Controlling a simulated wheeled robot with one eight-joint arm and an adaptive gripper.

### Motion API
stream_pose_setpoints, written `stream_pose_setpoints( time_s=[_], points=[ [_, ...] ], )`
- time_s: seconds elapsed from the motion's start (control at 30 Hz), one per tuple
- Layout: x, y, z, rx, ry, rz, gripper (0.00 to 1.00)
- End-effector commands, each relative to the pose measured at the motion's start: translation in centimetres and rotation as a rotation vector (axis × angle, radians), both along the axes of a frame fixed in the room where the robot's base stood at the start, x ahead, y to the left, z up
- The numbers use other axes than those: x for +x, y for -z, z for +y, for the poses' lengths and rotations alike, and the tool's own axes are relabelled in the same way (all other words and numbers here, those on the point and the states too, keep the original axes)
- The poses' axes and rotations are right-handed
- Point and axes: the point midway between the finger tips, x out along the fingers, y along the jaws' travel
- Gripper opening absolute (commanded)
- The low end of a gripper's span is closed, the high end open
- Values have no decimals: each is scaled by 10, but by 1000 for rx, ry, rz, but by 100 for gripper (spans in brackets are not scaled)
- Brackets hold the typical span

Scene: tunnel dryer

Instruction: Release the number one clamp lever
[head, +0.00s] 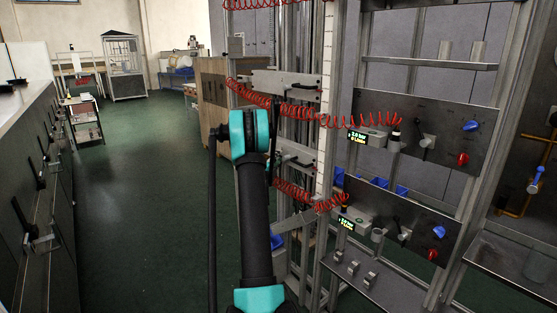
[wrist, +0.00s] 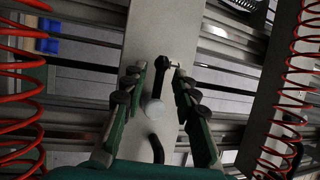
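In the wrist view a black lever (wrist: 160,78) sits on a pale upright plate (wrist: 146,40), with a metal pin at its upper end. A pale round knob (wrist: 153,109) shows at its lower end. My gripper (wrist: 158,77) is open, its green and black fingers on either side of the lever with a gap at each side. Whether either finger touches it I cannot tell. A curved black piece (wrist: 156,148) lies below the knob. No number is readable on the plate. In the head view my arm hides the gripper.
Red coiled hoses (wrist: 15,90) hang at both sides of the plate in the wrist view. Metal rails (wrist: 85,104) run behind it. In the head view, panels with small displays (head: 352,140) stand right of my arm. The green floor (head: 140,190) at left is clear.

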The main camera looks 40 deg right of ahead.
Motion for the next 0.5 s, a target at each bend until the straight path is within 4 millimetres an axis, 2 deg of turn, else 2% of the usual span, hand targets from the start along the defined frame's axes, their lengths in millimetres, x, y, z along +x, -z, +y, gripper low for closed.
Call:
stream_pose_setpoints(
  time_s=[0.3,0.5],
  points=[
    [-2,1,2,0,2,0,30],
    [-14,6,26,0,-1,0,30]
  ],
)
